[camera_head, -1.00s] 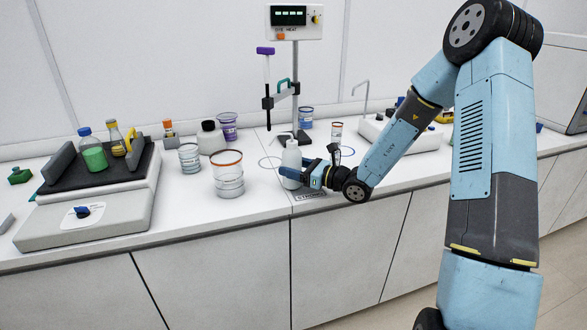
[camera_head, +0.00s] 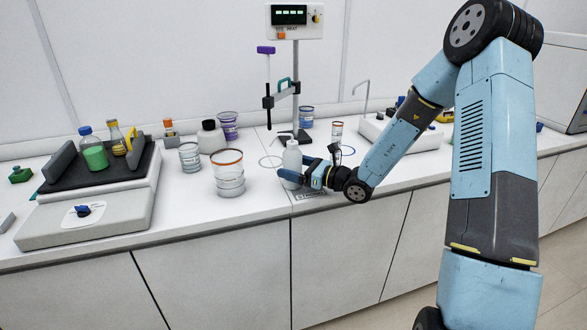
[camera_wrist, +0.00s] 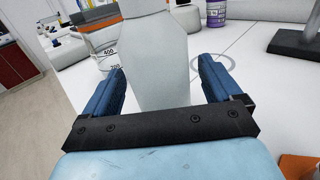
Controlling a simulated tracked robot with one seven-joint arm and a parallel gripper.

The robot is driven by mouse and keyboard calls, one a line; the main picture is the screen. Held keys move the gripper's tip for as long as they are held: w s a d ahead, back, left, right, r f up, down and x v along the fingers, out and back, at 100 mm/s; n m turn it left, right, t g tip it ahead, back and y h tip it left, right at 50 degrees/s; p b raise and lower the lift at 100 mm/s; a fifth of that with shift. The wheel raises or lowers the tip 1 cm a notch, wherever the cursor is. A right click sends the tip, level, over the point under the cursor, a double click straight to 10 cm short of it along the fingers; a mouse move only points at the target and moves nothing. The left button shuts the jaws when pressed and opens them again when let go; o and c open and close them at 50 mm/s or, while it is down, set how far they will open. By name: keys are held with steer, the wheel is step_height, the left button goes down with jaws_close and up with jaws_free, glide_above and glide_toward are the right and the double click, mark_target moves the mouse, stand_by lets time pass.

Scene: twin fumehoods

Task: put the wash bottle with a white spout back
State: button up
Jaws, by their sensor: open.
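The wash bottle (camera_head: 292,157), white and upright, stands on the bench near its front edge, beside a dark printed label. It fills the middle of the wrist view (camera_wrist: 158,62), where its top is cut off. My gripper (camera_head: 302,177) is low at the bottle's right side in the head view. In the wrist view my open gripper (camera_wrist: 162,88) has one blue finger on each side of the bottle, with a gap showing at the right finger. The bottle's spout is too small to make out in the head view.
A red-rimmed beaker (camera_head: 228,172) stands just left of the bottle. Behind are a stand with a black base (camera_head: 290,136) and a purple-rimmed cup (camera_head: 228,125). A shaker with flasks (camera_head: 95,215) is at left. Ring marks (camera_head: 271,161) lie on bare bench.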

steer(key=v, duration=1.2)
steer(key=shift+r, duration=0.1)
steer(key=s+a+r+n+g+h, duration=0.25)
steer(key=s+r+n+g, duration=0.2)
steer(key=s+n, duration=0.3)
steer(key=s+a+r+n+g+h, duration=0.1)
steer(key=s+r+n+g+h, duration=0.35)
steer(key=s+n, duration=0.35)
steer(key=s+d+r+n+t+h, duration=0.5)
steer(key=s+d+r+n+h, duration=0.3)
steer(key=s+d+r, duration=0.3)
steer(key=s+d+h, duration=0.1)
steer(key=d, duration=0.1)
steer(key=shift+s+d+r+t, duration=0.2)
steer(key=shift+s+d+t, duration=0.15)
steer(key=shift+s+t, duration=0.05)
